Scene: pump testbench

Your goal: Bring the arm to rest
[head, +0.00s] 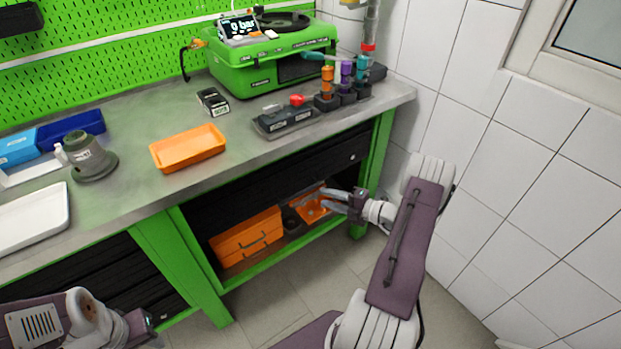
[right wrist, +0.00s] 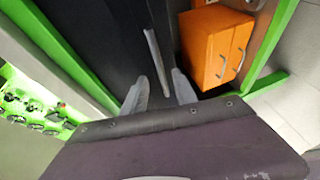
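My right arm reaches down past the right end of the workbench in the head view. Its gripper (head: 332,199) is in front of the open space under the bench, near the black drawer (head: 290,165). In the right wrist view the two grey fingers (right wrist: 159,92) stand apart. A thin grey bar shows between and beyond them; I cannot tell whether they touch it. Nothing is seen held. My left arm (head: 70,322) is at the lower left of the head view. Its fingers are not clearly visible.
An orange toolbox (head: 246,238) stands on the lower shelf; it also shows in the right wrist view (right wrist: 215,48). The green bench leg (head: 378,150) is close to my right gripper. A tiled wall (head: 510,190) bounds the right side. The bench top holds an orange tray (head: 188,148) and a green testbench (head: 265,68).

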